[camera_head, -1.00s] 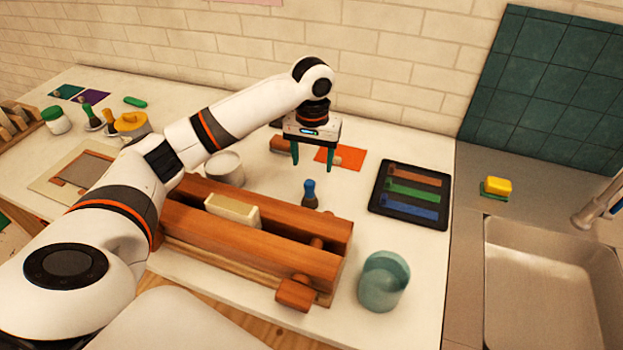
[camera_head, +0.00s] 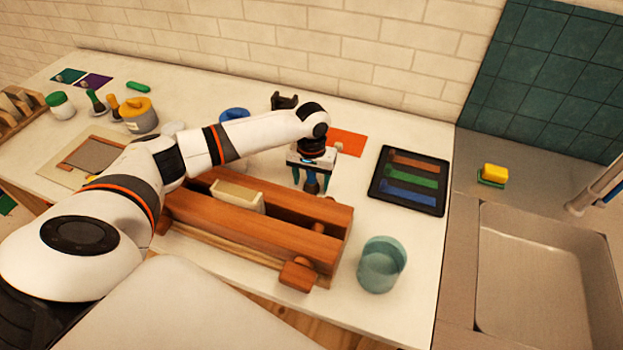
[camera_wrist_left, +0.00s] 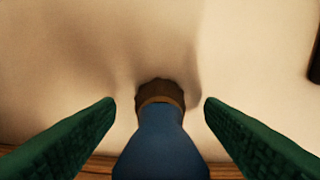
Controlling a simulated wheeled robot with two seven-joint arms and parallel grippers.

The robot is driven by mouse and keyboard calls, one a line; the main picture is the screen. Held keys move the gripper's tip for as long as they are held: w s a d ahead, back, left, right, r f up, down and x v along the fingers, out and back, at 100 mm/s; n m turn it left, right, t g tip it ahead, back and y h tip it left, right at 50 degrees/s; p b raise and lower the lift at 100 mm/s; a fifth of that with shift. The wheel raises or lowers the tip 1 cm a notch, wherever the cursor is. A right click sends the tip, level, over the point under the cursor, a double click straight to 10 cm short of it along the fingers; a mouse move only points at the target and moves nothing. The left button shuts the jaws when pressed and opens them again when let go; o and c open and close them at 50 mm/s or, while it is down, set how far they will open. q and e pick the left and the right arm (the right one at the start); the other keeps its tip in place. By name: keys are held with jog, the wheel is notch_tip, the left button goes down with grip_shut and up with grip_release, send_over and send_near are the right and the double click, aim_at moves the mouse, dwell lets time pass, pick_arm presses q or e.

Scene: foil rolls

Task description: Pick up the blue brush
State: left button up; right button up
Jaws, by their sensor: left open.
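The blue brush (camera_wrist_left: 160,145) stands upright on the white table, with a blue handle and a brown lower end. In the head view the brush (camera_head: 311,186) is mostly hidden by my left gripper (camera_head: 311,181), which is lowered over it behind the wooden press. In the left wrist view my left gripper (camera_wrist_left: 160,108) is open. Its two green fingers are on either side of the blue handle, with a visible gap on each side. My right gripper is not in view.
The wooden press (camera_head: 250,233) holds a cream block (camera_head: 237,197) just in front. A teal cup (camera_head: 381,266) stands front right. A black tray (camera_head: 378,206) with coloured strips and an orange sheet (camera_head: 347,143) lie nearby. A sink (camera_head: 540,275) is at right.

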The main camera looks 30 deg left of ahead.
pick_arm(q)
jog(key=shift+c, duration=0.3)
jog(key=c, duration=1)
notch_tip(320, 180, up, 10)
jog(key=shift+r+b, duration=0.1)
jog(key=shift+b, duration=0.8)
